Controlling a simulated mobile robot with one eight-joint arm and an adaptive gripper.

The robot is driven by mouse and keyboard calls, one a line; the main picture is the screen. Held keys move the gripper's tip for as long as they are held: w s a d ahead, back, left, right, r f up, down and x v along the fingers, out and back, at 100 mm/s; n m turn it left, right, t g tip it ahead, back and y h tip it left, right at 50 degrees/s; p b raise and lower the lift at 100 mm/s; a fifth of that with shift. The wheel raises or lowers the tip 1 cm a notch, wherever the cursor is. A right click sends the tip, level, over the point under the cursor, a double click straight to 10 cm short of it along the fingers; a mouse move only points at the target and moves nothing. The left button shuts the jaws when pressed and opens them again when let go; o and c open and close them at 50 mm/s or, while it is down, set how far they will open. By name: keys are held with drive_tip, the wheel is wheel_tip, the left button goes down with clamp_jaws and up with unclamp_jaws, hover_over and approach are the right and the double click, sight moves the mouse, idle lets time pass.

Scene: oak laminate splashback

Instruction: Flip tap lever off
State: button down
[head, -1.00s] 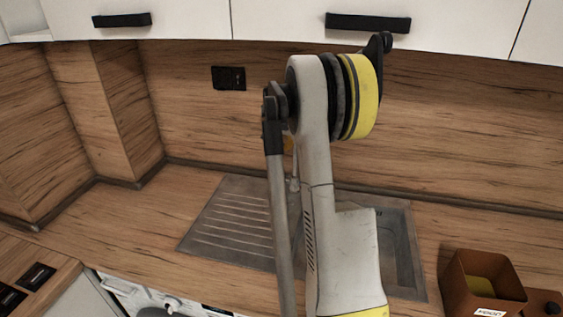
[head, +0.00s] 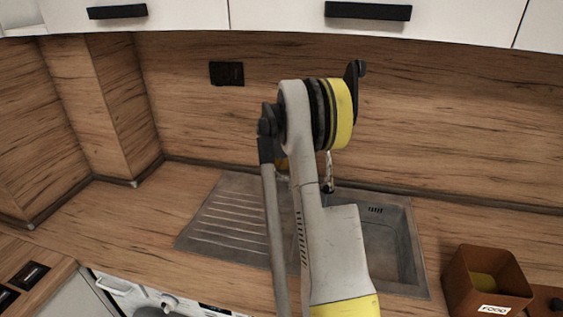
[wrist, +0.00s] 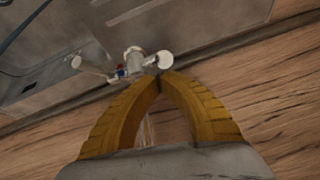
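The tap (wrist: 133,62) stands at the sink's back edge in the wrist view, with small red and blue marks on its body. A thin arm runs left from it to a pale round end, and another pale round end (wrist: 165,60) sits right at my fingertips. I cannot tell for sure which part is the lever. My gripper (wrist: 159,76) has its yellow fingers arched together, tips meeting, with nothing visible between them. The tips overlap the tap in this view; contact is unclear. In the head view a metal part of the tap (head: 329,170) shows right of my arm, which mostly hides the gripper.
The grey sink (head: 412,245) with its ribbed drainer (head: 230,220) lies below my arm. A brown box labelled FOOD (head: 460,288) stands on the counter at right. A black wall socket (head: 227,73) is on the oak splashback. White cupboards hang above.

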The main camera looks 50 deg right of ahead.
sight(280, 174)
drive_tip(key=shift+a, duration=0.1)
drive_tip(key=a+f+h+b, duration=0.1)
drive_tip(key=b, duration=0.1)
drive_tip(key=s+a+f+t+h+b, duration=0.1)
drive_tip(key=b, duration=0.1)
drive_tip(key=shift+s+a+f+t+h+b, duration=0.45)
drive_tip(key=shift+a+h+b, duration=0.3)
drive_tip(key=shift+b, duration=0.4)
drive_tip(key=shift+d, duration=0.1)
drive_tip(key=s+a+r+p, duration=0.3)
drive_tip(key=a+r+p, duration=0.1)
drive_tip(key=r, duration=0.5)
drive_tip(key=shift+s+a+r, duration=0.35)
drive_tip(key=shift+a+r, duration=0.05)
drive_tip(key=shift+a, duration=0.05)
